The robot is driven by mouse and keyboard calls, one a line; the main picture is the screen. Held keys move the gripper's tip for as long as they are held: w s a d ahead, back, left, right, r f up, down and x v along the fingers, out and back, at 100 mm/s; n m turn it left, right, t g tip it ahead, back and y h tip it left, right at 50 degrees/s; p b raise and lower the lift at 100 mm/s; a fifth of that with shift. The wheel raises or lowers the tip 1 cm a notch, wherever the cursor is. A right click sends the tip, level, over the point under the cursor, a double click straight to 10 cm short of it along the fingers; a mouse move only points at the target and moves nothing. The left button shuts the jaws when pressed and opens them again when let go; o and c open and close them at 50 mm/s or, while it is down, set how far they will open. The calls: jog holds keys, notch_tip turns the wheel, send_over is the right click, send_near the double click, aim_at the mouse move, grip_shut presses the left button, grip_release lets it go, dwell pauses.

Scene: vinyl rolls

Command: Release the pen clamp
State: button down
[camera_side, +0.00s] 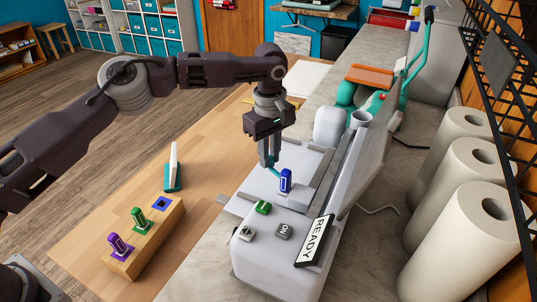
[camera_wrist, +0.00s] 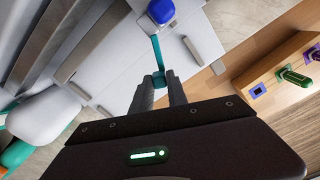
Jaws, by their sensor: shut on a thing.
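The grey cutting machine (camera_side: 270,250) stands on the counter. A blue pen (camera_side: 285,181) stands upright in its carriage, and its cap also shows at the top of the wrist view (camera_wrist: 161,12). A thin teal clamp lever (camera_wrist: 156,48) reaches from near the pen to my gripper (camera_wrist: 161,80). My gripper is shut on the lever's teal end, with a dark finger on each side. In the side view my gripper (camera_side: 268,158) points down just left of and behind the blue pen. The clamp's own jaw at the pen is too small to judge.
A wooden pen block (camera_side: 150,240) at left holds a purple pen (camera_side: 118,244) and a green pen (camera_side: 139,219); its blue-marked slot (camera_side: 160,203) is empty. A READY sign (camera_side: 314,240) and buttons sit on the machine's front. White rolls (camera_side: 455,240) stand at right.

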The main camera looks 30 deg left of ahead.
jog(key=c, duration=1.3)
grip_release()
notch_tip(320, 180, up, 7)
jog(key=shift+r, duration=0.1)
